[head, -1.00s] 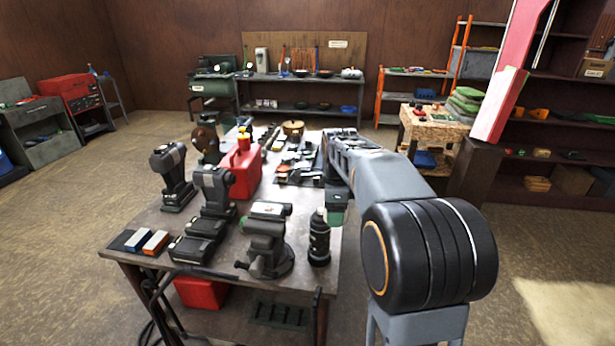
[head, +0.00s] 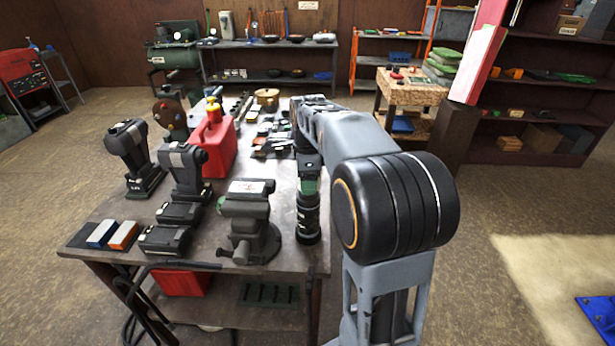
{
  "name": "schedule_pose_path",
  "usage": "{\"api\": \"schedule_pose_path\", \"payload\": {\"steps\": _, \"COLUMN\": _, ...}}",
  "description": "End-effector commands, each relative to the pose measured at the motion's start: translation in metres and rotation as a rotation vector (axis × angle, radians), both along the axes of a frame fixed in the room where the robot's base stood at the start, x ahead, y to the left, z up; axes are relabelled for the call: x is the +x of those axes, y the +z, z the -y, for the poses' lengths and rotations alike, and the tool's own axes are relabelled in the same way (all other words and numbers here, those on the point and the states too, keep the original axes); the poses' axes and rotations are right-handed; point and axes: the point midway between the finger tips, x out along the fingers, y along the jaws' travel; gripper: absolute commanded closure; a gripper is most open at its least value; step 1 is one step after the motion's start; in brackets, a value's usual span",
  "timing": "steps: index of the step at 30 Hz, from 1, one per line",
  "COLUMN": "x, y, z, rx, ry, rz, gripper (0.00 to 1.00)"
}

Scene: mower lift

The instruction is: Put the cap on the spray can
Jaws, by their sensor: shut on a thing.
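The black spray can (head: 308,222) stands upright near the right edge of the workbench, just right of the vise. My gripper (head: 309,188) points down directly over the top of the can. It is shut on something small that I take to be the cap. The cap is hidden by the gripper, so I cannot tell its look, or whether it touches the can's top. The arm comes in from the right.
The grey-green vise (head: 247,222) stands close to the can's left. A red fuel can (head: 212,147), cordless drills and batteries, and two small blocks crowd the workbench (head: 210,258). Open floor lies to its right.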

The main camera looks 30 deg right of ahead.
Motion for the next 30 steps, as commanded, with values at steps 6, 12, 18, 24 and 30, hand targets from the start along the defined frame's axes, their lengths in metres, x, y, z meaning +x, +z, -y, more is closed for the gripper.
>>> {"api": "schedule_pose_path", "payload": {"steps": 6, "x": -0.0002, "y": -0.0168, "z": 0.0008, "rx": 0.000, "ry": -0.002, "rz": 0.000, "gripper": 0.58}}
{"api": "schedule_pose_path", "payload": {"steps": 12, "x": -0.0004, "y": -0.0168, "z": 0.0010, "rx": 0.000, "ry": -0.002, "rz": 0.000, "gripper": 0.58}}
{"api": "schedule_pose_path", "payload": {"steps": 18, "x": -0.0003, "y": -0.0168, "z": 0.0012, "rx": 0.000, "ry": -0.002, "rz": -0.001, "gripper": 0.58}}
{"api": "schedule_pose_path", "payload": {"steps": 24, "x": -0.0003, "y": -0.0167, "z": 0.0012, "rx": 0.000, "ry": -0.002, "rz": -0.001, "gripper": 0.58}}
{"api": "schedule_pose_path", "payload": {"steps": 30, "x": 0.0005, "y": -0.0160, "z": -0.0003, "rx": 0.000, "ry": -0.002, "rz": -0.001, "gripper": 0.58}}
